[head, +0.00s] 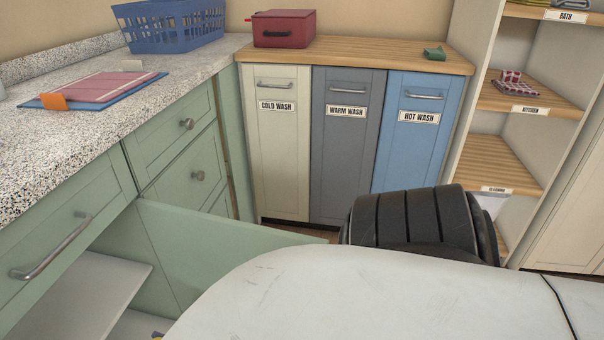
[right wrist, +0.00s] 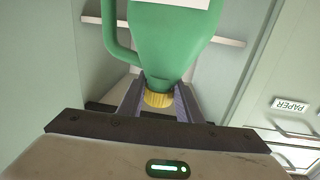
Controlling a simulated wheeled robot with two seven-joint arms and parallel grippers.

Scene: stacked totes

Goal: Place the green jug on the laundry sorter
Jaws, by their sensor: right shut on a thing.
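The green jug (right wrist: 168,45) shows in the right wrist view, with a yellow cap (right wrist: 158,99), a side handle and part of a pale label. My right gripper (right wrist: 158,90) has its two fingers on either side of the jug's neck by the cap and is shut on it. The jug cannot be made out in the head view. The laundry sorter (head: 342,150) stands at the back, with cream, grey and blue fronts marked cold, warm and hot wash, under a wooden top (head: 365,55). My left gripper is not in view.
On the sorter top are a red box (head: 284,29) at left and a small green cloth (head: 434,54) at right, with bare wood between. The left counter (head: 60,140) holds a blue basket (head: 170,30) and folders. An open green cabinet door (head: 215,245) juts out below.

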